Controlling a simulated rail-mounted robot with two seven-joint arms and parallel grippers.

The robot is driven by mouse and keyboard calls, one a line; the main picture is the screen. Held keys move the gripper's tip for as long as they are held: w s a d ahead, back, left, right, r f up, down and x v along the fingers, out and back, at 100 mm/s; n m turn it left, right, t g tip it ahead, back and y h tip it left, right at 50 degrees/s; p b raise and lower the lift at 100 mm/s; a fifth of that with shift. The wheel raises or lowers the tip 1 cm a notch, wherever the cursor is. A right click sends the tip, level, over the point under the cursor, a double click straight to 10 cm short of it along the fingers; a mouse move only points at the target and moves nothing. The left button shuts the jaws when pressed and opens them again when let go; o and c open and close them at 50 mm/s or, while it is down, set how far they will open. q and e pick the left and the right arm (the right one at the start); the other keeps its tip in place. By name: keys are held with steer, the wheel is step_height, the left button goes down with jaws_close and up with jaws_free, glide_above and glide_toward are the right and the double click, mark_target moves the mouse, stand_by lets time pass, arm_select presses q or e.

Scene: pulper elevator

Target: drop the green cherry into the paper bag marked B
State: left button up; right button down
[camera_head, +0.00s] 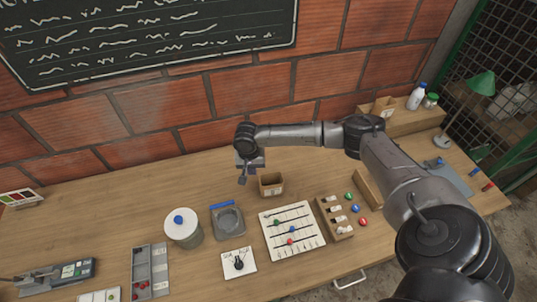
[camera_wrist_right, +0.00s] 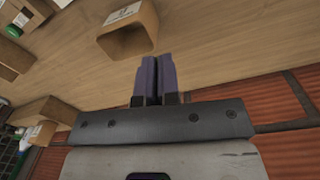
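My right gripper (camera_head: 243,178) hangs above the back of the bench, just left of a small open brown paper bag (camera_head: 271,184). In the right wrist view its two dark fingers (camera_wrist_right: 156,75) lie side by side, with no cherry visible between them. That view shows the open bag (camera_wrist_right: 127,32) beyond the fingertips; its white label is too small to read. Another brown bag (camera_head: 385,106) stands on the back-right shelf, its mark unreadable. I cannot make out the green cherry with certainty. My left gripper is out of view.
A white-lidded jar (camera_head: 184,229), a grey container (camera_head: 228,221) and a white bead board (camera_head: 292,230) stand in front. A grey tray (camera_head: 142,262) holds several red cherries. A green lamp (camera_head: 481,82) stands at right. The back-left bench is mostly clear.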

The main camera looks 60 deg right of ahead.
steer(key=s+d+f+m+b, duration=0.1)
steer(key=s+d+f+b, duration=0.2)
steer(key=d+f+b, duration=0.3)
steer(key=shift+d+f+m+b, duration=0.25)
steer(key=shift+f+m+b, duration=0.15)
steer(key=shift+f+b, duration=0.4)
steer(key=c, duration=1.2)
jaws_free()
steer(key=shift+c, duration=0.2)
steer(key=shift+r, duration=0.15)
step_height(320, 180, up, 14)
steer(key=p, duration=0.1)
steer(key=shift+w+a+p, duration=0.15)
steer(key=shift+w+p, duration=0.15)
steer(key=shift+w, duration=0.05)
